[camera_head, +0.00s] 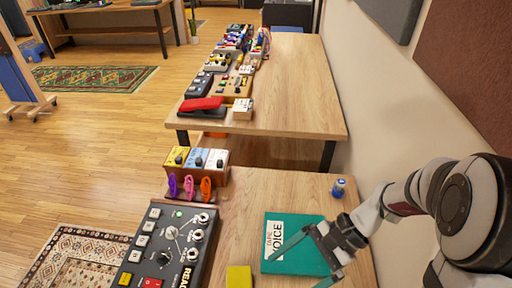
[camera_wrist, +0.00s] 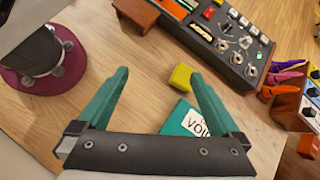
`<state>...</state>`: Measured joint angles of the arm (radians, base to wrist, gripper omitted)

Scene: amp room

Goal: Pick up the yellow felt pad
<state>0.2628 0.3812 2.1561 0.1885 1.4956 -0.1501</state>
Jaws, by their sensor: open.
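The yellow felt pad (camera_head: 239,277) lies on the near wooden table, at the bottom edge of the head view, between the black pedal unit and the teal book. In the wrist view the yellow pad (camera_wrist: 180,77) shows between my gripper's fingers, farther off and nearer the right finger. My gripper (camera_head: 308,257) is open and empty, above the teal book (camera_head: 295,262) in the head view. Its two teal fingers (camera_wrist: 160,75) are spread wide in the wrist view. I see no contact with the pad.
A black pedal unit (camera_head: 164,245) with knobs stands left of the pad. Small pedals (camera_head: 197,160) with colored clips stand behind it. The table (camera_head: 255,190) is bare behind the book.

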